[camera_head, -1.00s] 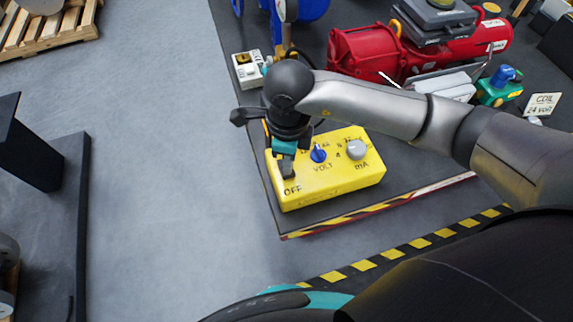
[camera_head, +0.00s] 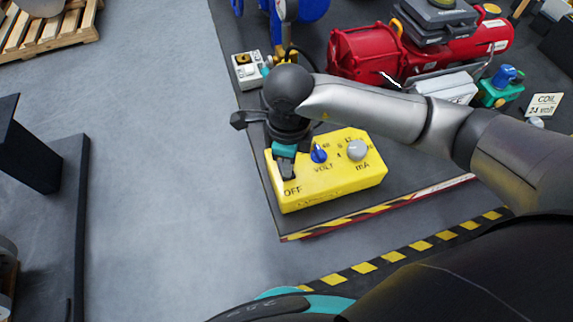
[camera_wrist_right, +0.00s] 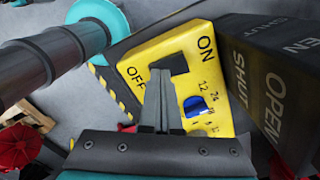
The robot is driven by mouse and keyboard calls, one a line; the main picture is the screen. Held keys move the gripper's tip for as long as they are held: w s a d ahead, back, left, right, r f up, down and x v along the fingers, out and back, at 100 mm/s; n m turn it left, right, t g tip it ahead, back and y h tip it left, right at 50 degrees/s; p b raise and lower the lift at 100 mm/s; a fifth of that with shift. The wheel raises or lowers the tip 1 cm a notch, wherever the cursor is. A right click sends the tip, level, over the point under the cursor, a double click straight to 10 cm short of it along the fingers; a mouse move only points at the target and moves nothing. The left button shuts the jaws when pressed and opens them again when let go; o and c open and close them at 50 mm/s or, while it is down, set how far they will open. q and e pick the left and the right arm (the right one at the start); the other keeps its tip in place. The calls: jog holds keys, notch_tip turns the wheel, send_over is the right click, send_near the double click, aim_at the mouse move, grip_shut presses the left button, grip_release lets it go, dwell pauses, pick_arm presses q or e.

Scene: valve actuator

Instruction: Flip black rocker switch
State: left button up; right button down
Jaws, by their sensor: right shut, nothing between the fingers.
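The yellow control box (camera_head: 340,185) sits near the corner of the dark platform, with OFF printed at its left end. In the right wrist view, the black rocker switch (camera_wrist_right: 168,68) lies between the words OFF and ON. My right gripper (camera_head: 287,174) is shut and empty, pointing down at the left end of the box. In the right wrist view, its fingertips (camera_wrist_right: 157,78) overlap the rocker's lower edge; I cannot tell whether they touch it. In the head view the gripper largely hides the rocker. My left gripper is not in view.
A blue VOLT knob (camera_head: 318,153) and a grey mA knob (camera_head: 357,149) stand right of the gripper. Behind are a small white box (camera_head: 248,70) and a red actuator (camera_head: 370,58). A dark block marked OPEN and SHUT (camera_wrist_right: 270,85) shows close in the wrist view. Open floor lies left.

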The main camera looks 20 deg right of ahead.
jog(key=shift+r+p, duration=2.35)
jog(key=shift+r, duration=1.1)
